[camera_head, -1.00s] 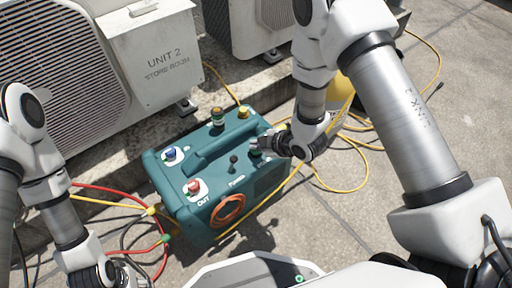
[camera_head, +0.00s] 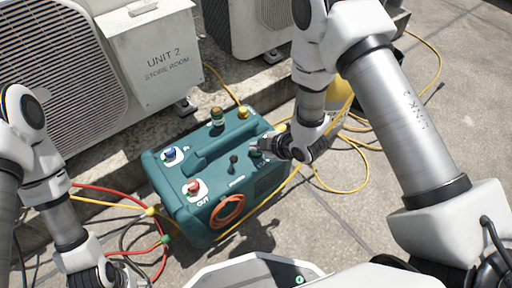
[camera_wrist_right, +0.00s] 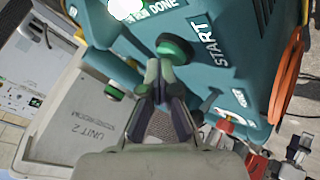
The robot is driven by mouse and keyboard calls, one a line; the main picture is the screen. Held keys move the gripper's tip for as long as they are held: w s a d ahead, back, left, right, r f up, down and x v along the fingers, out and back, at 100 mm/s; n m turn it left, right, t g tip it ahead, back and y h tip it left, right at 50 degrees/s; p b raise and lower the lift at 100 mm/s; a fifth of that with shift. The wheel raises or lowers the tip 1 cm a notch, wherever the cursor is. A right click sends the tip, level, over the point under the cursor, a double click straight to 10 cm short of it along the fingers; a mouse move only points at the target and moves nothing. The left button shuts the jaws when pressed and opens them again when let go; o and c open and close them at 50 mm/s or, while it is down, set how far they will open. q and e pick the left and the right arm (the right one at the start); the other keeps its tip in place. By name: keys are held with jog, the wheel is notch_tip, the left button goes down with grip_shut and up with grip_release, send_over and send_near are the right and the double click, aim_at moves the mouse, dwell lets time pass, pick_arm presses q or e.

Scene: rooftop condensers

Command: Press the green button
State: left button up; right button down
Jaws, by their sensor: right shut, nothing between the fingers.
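The green button (camera_wrist_right: 175,50) is a round dark-green cap beside the word START on the teal machine (camera_wrist_right: 215,75). The machine (camera_head: 180,205) stands on the ground in the head view. There the green button (camera_head: 255,153) shows only in part behind my right gripper (camera_head: 264,146). My right gripper is shut and empty, its fingertips at the button. In the right wrist view the fingertips (camera_wrist_right: 160,70) overlap the button's lower edge; I cannot tell whether they touch it. My left gripper (camera_head: 118,272) is low at the left, partly cut off, its jaws unclear.
The machine also carries a blue button (camera_head: 170,153), a red button (camera_head: 194,186), a small black lever (camera_head: 233,160) and a raised handle (camera_head: 212,146). A grey unit (camera_head: 150,60) stands behind. Yellow cables (camera_head: 345,188) and red hoses (camera_head: 110,192) lie around it.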

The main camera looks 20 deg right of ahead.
jog(key=shift+r+p, duration=1.15)
jog(key=shift+r, duration=0.05)
notch_tip(320, 180, up, 5)
jog(key=p, duration=0.4)
jog(key=shift+p, duration=0.3)
